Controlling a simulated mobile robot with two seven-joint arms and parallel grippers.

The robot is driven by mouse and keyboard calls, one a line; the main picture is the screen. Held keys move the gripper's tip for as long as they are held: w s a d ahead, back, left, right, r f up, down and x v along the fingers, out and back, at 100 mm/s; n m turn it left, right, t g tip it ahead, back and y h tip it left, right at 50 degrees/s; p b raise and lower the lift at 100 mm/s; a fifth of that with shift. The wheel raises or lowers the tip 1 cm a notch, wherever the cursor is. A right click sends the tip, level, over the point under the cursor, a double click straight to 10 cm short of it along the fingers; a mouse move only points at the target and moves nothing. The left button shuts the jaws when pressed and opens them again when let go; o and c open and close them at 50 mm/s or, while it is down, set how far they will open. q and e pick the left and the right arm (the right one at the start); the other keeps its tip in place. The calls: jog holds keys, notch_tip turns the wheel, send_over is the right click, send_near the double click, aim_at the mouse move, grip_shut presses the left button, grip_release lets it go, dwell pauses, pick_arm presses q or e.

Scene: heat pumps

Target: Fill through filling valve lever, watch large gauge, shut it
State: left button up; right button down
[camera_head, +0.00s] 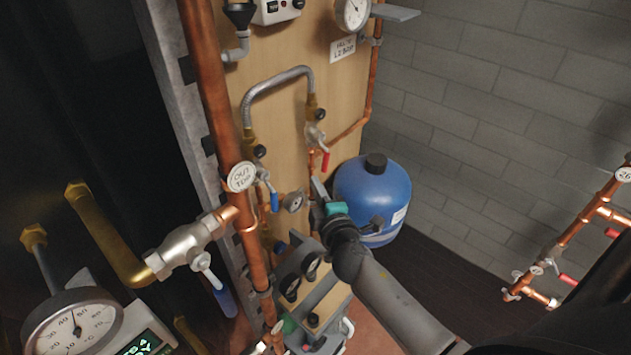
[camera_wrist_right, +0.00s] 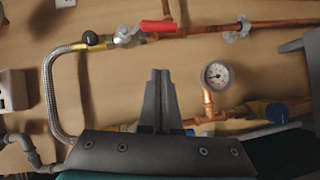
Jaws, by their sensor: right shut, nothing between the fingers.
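The filling valve (camera_head: 315,135) sits on the wooden panel below the braided hose. Its red lever (camera_head: 326,160) points down, roughly along the copper pipe; the lever also shows at the top of the right wrist view (camera_wrist_right: 158,27). The large gauge (camera_head: 352,13) is at the top of the panel above a "fill to" label (camera_head: 342,48); its reading is too small to tell. My right gripper (camera_head: 318,188) is shut and empty, just below the red lever and apart from it. Its closed fingers (camera_wrist_right: 161,100) point toward the lever in the wrist view. My left gripper is not in view.
A small gauge (camera_head: 293,201) and a blue lever (camera_head: 272,196) are beside the right gripper. A blue tank (camera_head: 372,195) stands just behind it. The braided hose (camera_head: 278,80) arches above. Copper pipes with red levers (camera_head: 568,279) are at far right.

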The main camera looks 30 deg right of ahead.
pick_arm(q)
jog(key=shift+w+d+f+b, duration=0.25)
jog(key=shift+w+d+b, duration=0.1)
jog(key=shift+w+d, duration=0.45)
pick_arm(e)
jog(key=s, duration=0.7)
jog(key=shift+a+r, duration=0.2)
jog(key=shift+a, duration=0.2)
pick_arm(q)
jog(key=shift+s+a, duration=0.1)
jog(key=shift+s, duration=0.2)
pick_arm(e)
jog(key=c, duration=1.6)
grip_release()
